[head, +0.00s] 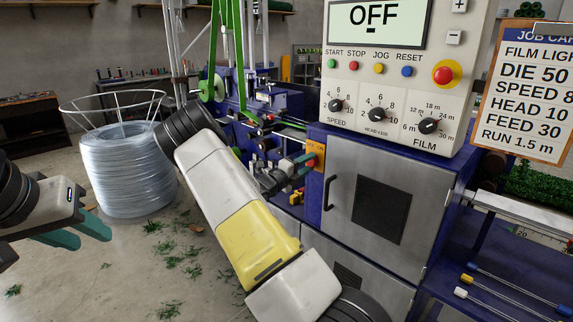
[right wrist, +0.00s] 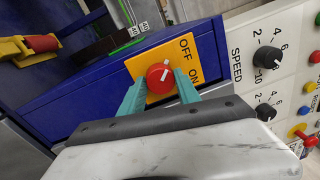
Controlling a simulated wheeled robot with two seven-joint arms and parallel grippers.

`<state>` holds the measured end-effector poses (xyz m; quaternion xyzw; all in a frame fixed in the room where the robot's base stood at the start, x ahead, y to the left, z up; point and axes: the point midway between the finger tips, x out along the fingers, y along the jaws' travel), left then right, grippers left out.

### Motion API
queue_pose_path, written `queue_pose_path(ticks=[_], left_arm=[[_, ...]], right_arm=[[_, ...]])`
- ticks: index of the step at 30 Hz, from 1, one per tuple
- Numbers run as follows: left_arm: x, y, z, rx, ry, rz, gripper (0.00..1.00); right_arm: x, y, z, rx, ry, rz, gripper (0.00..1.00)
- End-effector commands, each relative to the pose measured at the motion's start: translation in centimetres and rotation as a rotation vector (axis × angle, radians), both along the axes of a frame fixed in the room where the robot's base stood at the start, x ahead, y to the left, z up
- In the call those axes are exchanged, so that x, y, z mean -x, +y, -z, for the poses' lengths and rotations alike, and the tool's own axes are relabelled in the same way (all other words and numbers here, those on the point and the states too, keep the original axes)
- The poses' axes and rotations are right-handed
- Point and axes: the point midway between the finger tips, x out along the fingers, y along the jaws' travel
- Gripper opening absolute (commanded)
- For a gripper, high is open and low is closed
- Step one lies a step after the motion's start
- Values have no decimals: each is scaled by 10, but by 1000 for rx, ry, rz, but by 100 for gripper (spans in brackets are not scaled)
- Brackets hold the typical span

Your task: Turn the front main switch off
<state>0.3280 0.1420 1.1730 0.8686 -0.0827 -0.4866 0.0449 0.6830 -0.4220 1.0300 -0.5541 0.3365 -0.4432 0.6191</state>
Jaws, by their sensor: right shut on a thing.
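The main switch is a red knob (right wrist: 160,77) on a yellow plate (right wrist: 150,92) marked OFF and ON, on the blue machine's side. In the head view the plate (head: 315,150) is partly visible beside my right gripper (head: 299,163). In the right wrist view the teal fingers of my right gripper (right wrist: 160,95) lie on either side of the knob, shut on it. A pale mark on the knob points up and right, roughly toward the OFF lettering. The display (head: 376,22) reads OFF. My left gripper (head: 82,232) is open and empty at far left.
The control panel (head: 470,75) with its buttons and dials stands right of the switch. A job card (head: 530,85) hangs at right. Green scraps lie on the floor.

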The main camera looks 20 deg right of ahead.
Motion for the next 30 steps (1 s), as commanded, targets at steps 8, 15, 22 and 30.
queue_pose_path(ticks=[8,15,22,30], left_arm=[[0,0,0,0,0,0,36],[0,0,0,0,0,0,36],[0,0,0,0,0,0,36],[0,0,0,0,0,0,36]], right_arm=[[-1,1,0,9,19,-2,0],[-1,1,0,9,19,-2,0],[0,1,0,8,18,-1,61],[1,4,1,7,18,-2,61]])
